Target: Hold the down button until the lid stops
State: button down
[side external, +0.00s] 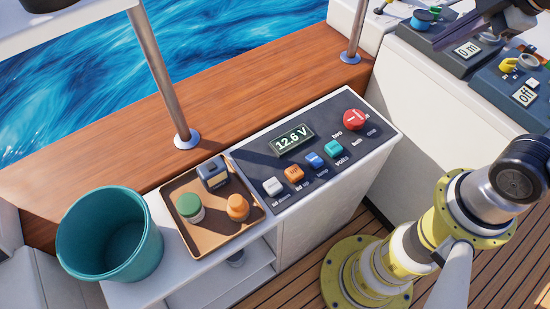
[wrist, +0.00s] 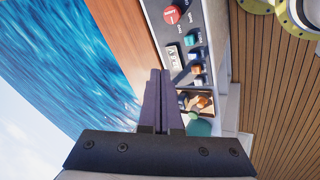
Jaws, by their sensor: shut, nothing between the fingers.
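A dark control panel (side external: 325,142) on a white console carries a row of buttons. The orange button (side external: 294,173) reads UP. A white button (side external: 272,187) and a teal button (side external: 333,148) flank these two. My gripper (wrist: 160,72) is shut and empty, its dark fingers together in the wrist view. In the side view my gripper (side external: 438,46) is high at the upper right, apart from the panel. I cannot make out the lid.
A red mushroom button (side external: 354,120) is at the panel's right end, and a display (side external: 292,140) reads 12.6 V. A brown tray (side external: 213,238) with jars and a teal bucket (side external: 108,235) stand left. A metal post (side external: 165,75) rises behind. More panels (side external: 462,45) lie upper right.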

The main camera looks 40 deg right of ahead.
jog(key=w+a+n+g, duration=0.1)
jog(key=w+a+n, duration=0.4)
jog(key=w+n, duration=0.3)
jog(key=n+g, duration=0.5)
jog(key=n, duration=1)
send_over(272, 186)
notch_tip(272, 186, down, 20)
jog(key=shift+r, duration=0.15)
notch_tip(272, 186, down, 14)
